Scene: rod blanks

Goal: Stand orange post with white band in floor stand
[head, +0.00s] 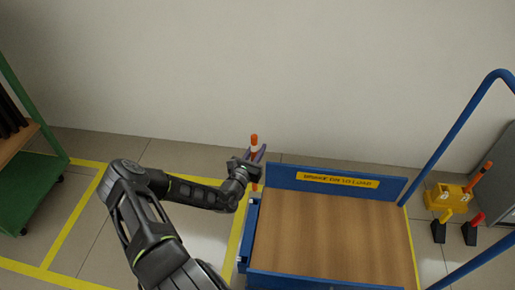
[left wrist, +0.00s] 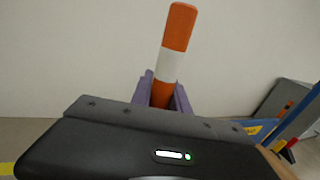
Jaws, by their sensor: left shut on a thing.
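The orange post with a white band (head: 254,139) is in my left gripper (head: 256,155), nearly upright, beyond the left end of the blue cart. The left wrist view shows the post (left wrist: 173,62) rising between the purple fingers, which are shut on it. Its lower part is mostly hidden by the gripper. A yellow block (head: 441,198) on the floor at the right looks like the floor stand. An orange and dark post (head: 482,174) leans up at its right side. My right gripper is not in view.
A blue cart with a wooden deck (head: 325,235) and tall rails (head: 448,137) lies between my left gripper and the yellow block. Two black pieces with yellow (head: 439,231) and red (head: 470,233) tops stand near the block. A grey cabinet (head: 497,185) is behind; a green rack (head: 35,185) is left.

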